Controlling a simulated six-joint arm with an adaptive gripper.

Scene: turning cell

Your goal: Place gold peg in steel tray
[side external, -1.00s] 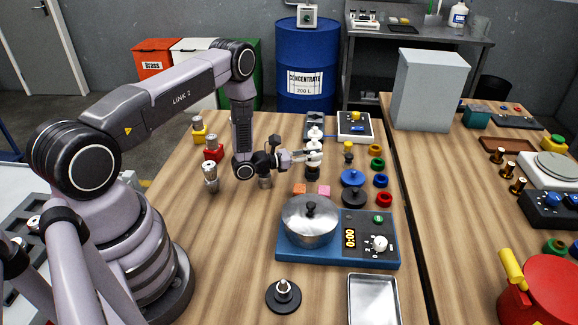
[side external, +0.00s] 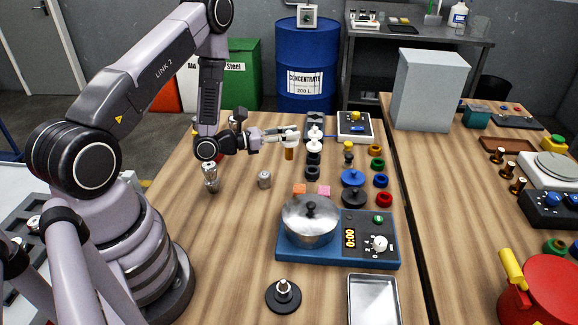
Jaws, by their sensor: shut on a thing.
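My gripper (side external: 290,137) is shut on the gold peg (side external: 289,154), which hangs upright below the fingertips, apparently above the wooden table. The peg's upper end is hidden by the fingers. The steel tray (side external: 373,302) is a shallow, shiny rectangle at the table's front right edge, cut off by the bottom of the picture. The visible part of it is empty. The gripper is far behind the tray and to its left.
A black-and-white stack (side external: 313,158) stands just right of the peg. A blue cooker (side external: 300,254) with a lidded pot (side external: 309,218) lies between gripper and tray. A black base with a pin (side external: 284,296) stands left of the tray.

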